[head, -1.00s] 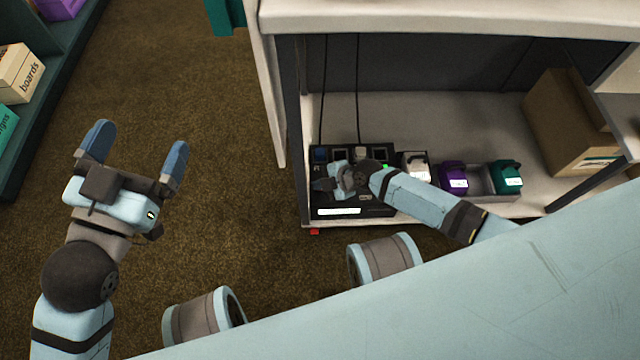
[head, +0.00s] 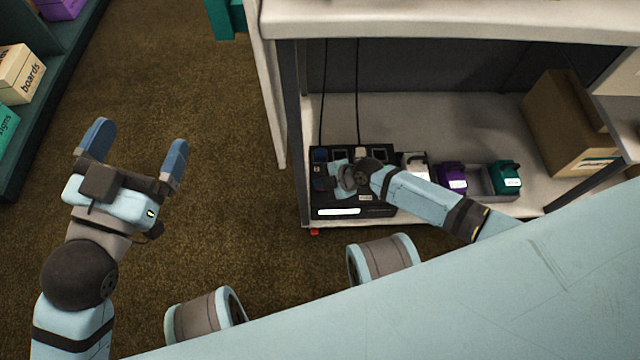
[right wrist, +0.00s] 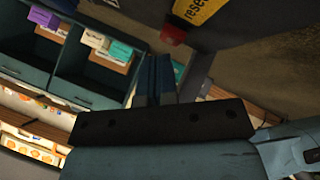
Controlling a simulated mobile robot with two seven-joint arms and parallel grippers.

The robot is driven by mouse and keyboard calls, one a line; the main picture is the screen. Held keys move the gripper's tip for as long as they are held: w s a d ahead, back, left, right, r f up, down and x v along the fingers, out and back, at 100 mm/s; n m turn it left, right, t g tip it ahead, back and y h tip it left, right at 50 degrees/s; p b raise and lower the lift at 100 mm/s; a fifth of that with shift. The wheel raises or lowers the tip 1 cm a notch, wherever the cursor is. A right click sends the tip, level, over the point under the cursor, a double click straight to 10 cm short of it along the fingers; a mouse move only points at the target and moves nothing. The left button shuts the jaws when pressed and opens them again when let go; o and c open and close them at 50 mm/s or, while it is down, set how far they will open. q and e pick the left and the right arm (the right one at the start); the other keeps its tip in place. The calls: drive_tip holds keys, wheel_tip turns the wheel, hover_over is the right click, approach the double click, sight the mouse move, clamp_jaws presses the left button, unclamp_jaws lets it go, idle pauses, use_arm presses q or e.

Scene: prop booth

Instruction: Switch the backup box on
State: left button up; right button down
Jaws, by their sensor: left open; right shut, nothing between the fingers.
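The black box (head: 381,210), which I take for the backup box, sits on the low shelf at its left end. It has a white label strip on the front, and sockets along the back of its top. My right gripper (head: 324,185) is shut and empty, over the box's left part, hiding some of its top. A small red part (head: 314,232) shows below the box's front left corner. In the right wrist view, a red part (right wrist: 173,34) is beside a yellow label reading "rese", just beyond the shut fingers (right wrist: 161,62). My left gripper (head: 133,150) is open and empty over the carpet.
White (head: 414,162), purple (head: 452,176) and teal (head: 505,176) units stand right of the box. A cardboard box (head: 565,125) is further right. Two dark cords hang behind the box. The shelf top (head: 450,18) overhangs it. Carpet on the left is clear.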

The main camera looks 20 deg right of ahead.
drive_tip(key=shift+r+p, duration=1.9)
drive_tip(key=shift+r, duration=0.85)
drive_tip(key=shift+f, duration=0.1)
